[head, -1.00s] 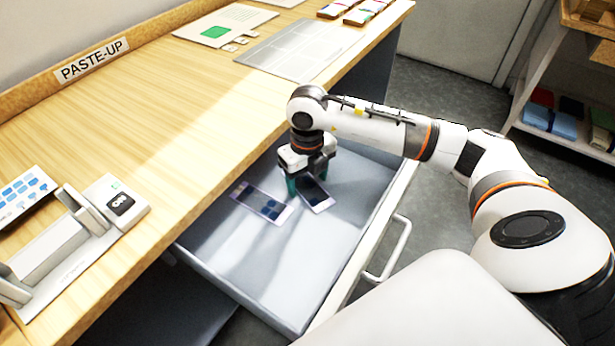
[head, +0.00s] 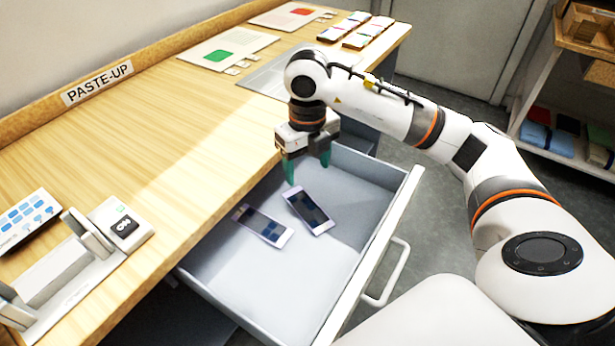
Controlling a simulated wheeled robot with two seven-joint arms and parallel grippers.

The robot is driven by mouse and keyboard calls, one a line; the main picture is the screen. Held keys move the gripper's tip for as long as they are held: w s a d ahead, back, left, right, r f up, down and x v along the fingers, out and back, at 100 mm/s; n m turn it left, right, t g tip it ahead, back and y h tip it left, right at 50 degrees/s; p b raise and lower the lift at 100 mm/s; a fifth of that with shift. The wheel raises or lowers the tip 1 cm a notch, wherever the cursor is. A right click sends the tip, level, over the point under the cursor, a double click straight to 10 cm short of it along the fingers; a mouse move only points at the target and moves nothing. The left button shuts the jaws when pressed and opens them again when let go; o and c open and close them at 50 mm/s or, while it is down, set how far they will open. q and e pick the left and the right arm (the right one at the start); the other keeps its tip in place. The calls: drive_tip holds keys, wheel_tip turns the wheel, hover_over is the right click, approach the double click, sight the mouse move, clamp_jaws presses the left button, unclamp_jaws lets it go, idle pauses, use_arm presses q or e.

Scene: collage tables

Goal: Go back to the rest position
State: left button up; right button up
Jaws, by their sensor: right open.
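My right gripper (head: 307,172) is open and empty, with its green fingers pointing down. It hangs above the open drawer, near the drawer's far left side. Two phone-like cards lie inside the drawer (head: 268,288): one card (head: 309,211) just below my fingertips in the picture, the other card (head: 262,226) to its left. The two lie close together at different angles. My left gripper is not in view.
The wooden table (head: 150,150) with a PASTE-UP sign (head: 97,83) runs along the left. A white device (head: 70,260) stands at its front. The drawer handle (head: 388,272) sticks out to the right. A shelf (head: 565,110) stands at the right.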

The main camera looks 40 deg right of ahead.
drive_tip(key=shift+r, duration=0.45)
